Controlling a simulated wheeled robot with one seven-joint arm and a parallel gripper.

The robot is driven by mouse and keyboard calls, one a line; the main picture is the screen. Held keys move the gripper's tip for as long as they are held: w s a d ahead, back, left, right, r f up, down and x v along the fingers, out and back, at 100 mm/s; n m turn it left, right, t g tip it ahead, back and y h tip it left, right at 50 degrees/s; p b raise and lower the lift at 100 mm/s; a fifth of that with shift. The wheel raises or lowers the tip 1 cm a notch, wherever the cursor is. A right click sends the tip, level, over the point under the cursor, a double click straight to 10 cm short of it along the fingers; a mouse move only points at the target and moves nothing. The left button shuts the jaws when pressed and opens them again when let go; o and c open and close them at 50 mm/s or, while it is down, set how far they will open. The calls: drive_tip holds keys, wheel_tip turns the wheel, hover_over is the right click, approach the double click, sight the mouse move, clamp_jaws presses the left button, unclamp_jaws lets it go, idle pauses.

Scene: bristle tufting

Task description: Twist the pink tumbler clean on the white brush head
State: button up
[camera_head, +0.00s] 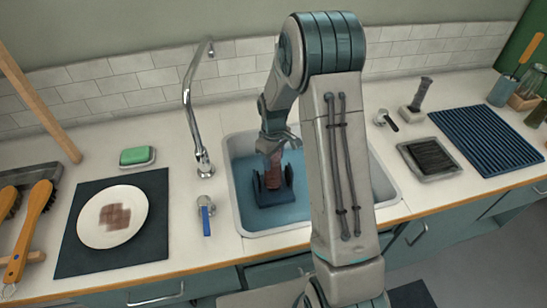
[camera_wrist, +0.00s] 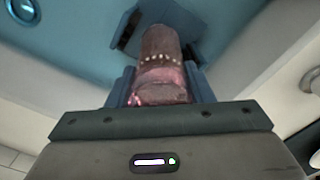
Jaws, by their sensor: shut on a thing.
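My gripper (camera_head: 274,143) is shut on the pink tumbler (camera_head: 275,170) over the sink. In the wrist view the tumbler (camera_wrist: 162,68) lies between my two blue fingers (camera_wrist: 160,88). Its wall is streaked brown over pink, with a row of small pale spots around it. A dark blue fixture (camera_head: 273,196) with upright side pieces stands in the sink, and the tumbler's lower end is at or within it. The fixture also shows behind the tumbler in the wrist view (camera_wrist: 126,38). I cannot make out a white brush head; the tumbler may hide it.
The sink (camera_head: 238,203) has pale walls and a blue floor. A faucet (camera_head: 196,125) and a blue-handled lever (camera_head: 206,214) stand left of it. Further left are a soiled plate (camera_head: 88,222) and green sponge (camera_head: 135,156). A blue ribbed mat (camera_head: 484,143) lies at right.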

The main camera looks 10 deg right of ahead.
drive_tip(key=shift+f+b, duration=0.5)
drive_tip(key=shift+f, duration=0.1)
idle(0.4)
drive_tip(key=n, duration=0.3)
drive_tip(key=shift+d+f, duration=0.1)
drive_tip(key=shift+s+n, duration=0.15)
drive_tip(key=shift+n, duration=0.35)
drive_tip(key=shift+f, duration=0.1)
drive_tip(key=m+b, duration=0.1)
drive_tip(key=m, duration=0.3)
drive_tip(key=shift+s+m+b, duration=0.1)
drive_tip(key=shift+m+b, duration=0.3)
drive_tip(key=shift+m, duration=1.7)
